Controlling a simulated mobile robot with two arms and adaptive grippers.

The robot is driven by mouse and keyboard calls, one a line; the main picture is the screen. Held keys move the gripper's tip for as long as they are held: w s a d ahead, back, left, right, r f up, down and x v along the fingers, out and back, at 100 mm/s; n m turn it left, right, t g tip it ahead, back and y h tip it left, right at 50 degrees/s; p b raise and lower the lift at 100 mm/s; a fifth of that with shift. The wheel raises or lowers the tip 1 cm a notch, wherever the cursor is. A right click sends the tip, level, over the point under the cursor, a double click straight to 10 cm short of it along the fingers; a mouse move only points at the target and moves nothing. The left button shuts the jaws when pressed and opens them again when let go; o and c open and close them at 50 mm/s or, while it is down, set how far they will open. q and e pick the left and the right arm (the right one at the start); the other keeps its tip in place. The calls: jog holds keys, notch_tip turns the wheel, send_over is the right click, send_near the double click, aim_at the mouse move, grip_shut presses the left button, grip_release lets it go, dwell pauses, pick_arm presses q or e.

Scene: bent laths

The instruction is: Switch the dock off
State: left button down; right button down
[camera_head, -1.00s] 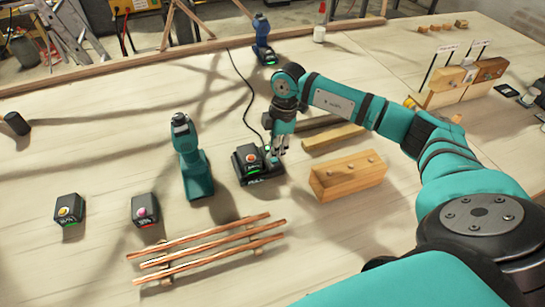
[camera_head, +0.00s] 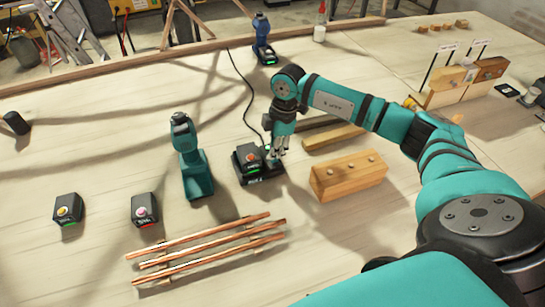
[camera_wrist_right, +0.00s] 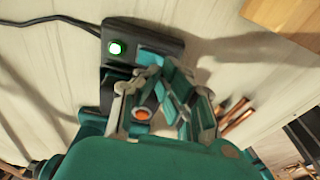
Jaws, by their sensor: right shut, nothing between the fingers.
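The black dock (camera_head: 262,178) stands mid-table with a black battery with an orange top (camera_head: 249,158) seated on it. A dark cable runs from it toward the back. In the right wrist view the dock (camera_wrist_right: 170,42) shows a round button lit green (camera_wrist_right: 116,47) near its corner. My right gripper (camera_head: 279,152) is shut and empty, pointing down at the dock's right part beside the battery. In the wrist view its fingers (camera_wrist_right: 160,68) reach over the dock beside a teal patch; whether they touch is unclear. My left gripper is not in view.
A teal drill (camera_head: 191,160) stands left of the dock. Two black batteries, yellow-topped (camera_head: 68,208) and pink-topped (camera_head: 145,207), stand farther left. Copper-coloured laths (camera_head: 208,247) lie in front. A wooden block (camera_head: 347,177) stands close on the right, and a blue drill (camera_head: 263,41) behind.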

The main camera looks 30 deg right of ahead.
aim_at(275, 159)
jog(key=shift+f+b, duration=0.5)
jog(key=shift+f, duration=0.3)
dwell(0.4)
notch_tip(275, 159, up, 7)
jog(key=p, duration=0.6)
dwell(0.5)
